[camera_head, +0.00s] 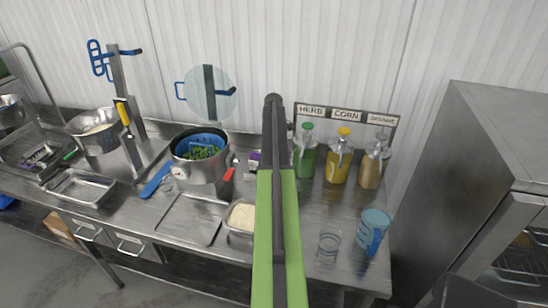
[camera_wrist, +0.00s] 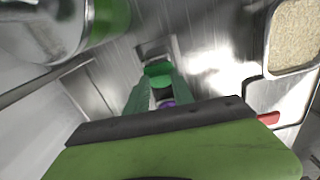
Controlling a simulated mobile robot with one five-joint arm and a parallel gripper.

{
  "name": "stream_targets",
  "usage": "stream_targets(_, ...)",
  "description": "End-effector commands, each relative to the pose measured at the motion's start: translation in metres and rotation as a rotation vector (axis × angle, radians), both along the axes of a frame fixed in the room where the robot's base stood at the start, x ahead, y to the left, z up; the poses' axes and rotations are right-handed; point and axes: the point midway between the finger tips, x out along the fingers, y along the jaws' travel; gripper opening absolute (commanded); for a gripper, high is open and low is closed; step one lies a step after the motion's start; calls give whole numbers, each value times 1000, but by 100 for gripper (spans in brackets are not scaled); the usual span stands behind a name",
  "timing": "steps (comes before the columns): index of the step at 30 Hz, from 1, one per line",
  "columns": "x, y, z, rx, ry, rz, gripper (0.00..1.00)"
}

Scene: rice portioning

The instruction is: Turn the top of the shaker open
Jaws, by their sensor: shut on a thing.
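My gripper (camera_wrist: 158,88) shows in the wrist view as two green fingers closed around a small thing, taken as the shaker. A purple part (camera_wrist: 168,103) of it shows between the fingers, and a darker green piece lies across the fingertips. Its top is mostly hidden, so I cannot tell whether it is open. In the head view my arm hides the gripper. A small white and purple object (camera_head: 254,159) shows just left of the arm, partly covered by it; it may be the same shaker.
Bottles with green (camera_head: 305,155), yellow (camera_head: 340,160) and grey (camera_head: 371,166) tops stand right of my arm before a label board (camera_head: 312,112). A pot (camera_head: 203,170) stands left. A rice tray (camera_head: 240,218), a glass (camera_head: 328,245) and a blue jug (camera_head: 374,229) are in front.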

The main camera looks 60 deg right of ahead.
Motion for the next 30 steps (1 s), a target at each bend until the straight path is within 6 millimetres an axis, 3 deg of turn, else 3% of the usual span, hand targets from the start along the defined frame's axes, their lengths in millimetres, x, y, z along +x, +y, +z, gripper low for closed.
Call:
stream_targets(4,-3,4,-5,10,9,162,9)
stream_targets(10,-3,3,-5,10,10,177,9)
stream_targets(11,-3,3,-5,10,10,176,29)
stream_targets(17,-4,3,-3,10,11,174,29)
stream_targets(30,-2,2,50,6,7,173,29)
